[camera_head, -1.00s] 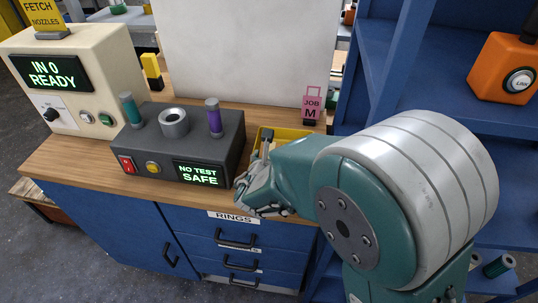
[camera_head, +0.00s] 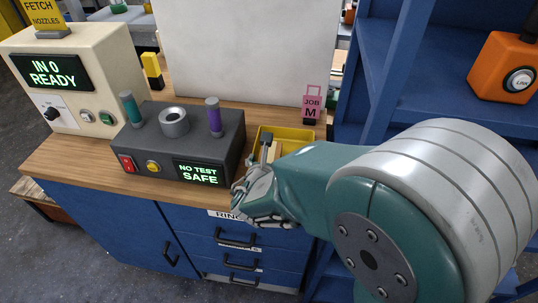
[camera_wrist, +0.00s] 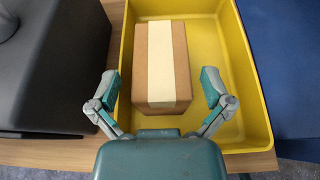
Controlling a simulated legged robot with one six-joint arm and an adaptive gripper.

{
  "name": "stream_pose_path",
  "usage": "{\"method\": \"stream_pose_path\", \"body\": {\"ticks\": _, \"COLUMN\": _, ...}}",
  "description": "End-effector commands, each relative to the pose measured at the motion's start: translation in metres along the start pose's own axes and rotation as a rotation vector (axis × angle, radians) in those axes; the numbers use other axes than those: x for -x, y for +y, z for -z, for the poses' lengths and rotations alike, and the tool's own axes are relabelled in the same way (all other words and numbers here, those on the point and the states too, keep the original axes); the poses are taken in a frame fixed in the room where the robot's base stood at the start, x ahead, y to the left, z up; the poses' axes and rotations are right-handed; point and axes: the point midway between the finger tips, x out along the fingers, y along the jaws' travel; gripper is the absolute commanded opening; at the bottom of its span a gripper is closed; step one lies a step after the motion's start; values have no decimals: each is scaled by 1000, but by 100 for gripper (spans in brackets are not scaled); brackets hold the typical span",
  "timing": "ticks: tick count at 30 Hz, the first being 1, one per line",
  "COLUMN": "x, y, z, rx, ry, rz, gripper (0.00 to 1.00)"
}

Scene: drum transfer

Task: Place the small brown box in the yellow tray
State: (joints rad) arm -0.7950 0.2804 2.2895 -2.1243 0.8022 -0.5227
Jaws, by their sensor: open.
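The small brown box (camera_wrist: 162,66), with a pale tape strip along its top, sits inside the yellow tray (camera_wrist: 259,110) in the wrist view, toward the tray's left wall. My gripper (camera_wrist: 161,83) is open, its two fingers on either side of the box's near part with a gap on each side. In the head view the yellow tray (camera_head: 299,133) stands on the bench right of the dark test unit, partly hidden by my arm. My gripper (camera_head: 250,192) shows there at the tray's near side.
The dark test unit (camera_head: 166,145) with green and purple pegs stands close left of the tray. A pink job tag (camera_head: 312,105) is behind it. A blue shelf (camera_head: 392,70) rises at the right, and a white panel (camera_head: 250,45) stands at the back.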

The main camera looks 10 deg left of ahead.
Motion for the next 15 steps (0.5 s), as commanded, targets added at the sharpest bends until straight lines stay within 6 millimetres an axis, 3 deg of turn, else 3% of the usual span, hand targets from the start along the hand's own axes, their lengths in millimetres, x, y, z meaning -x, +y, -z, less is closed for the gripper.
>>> {"method": "stream_pose_path", "body": {"ticks": 9, "x": 66, "y": 1, "z": 0, "rx": -1, "ry": -1, "rz": -5, "gripper": 100}}
{"method": "stream_pose_path", "body": {"ticks": 15, "x": 88, "y": 0, "z": 0, "rx": -1, "ry": 0, "rz": -1, "gripper": 100}}
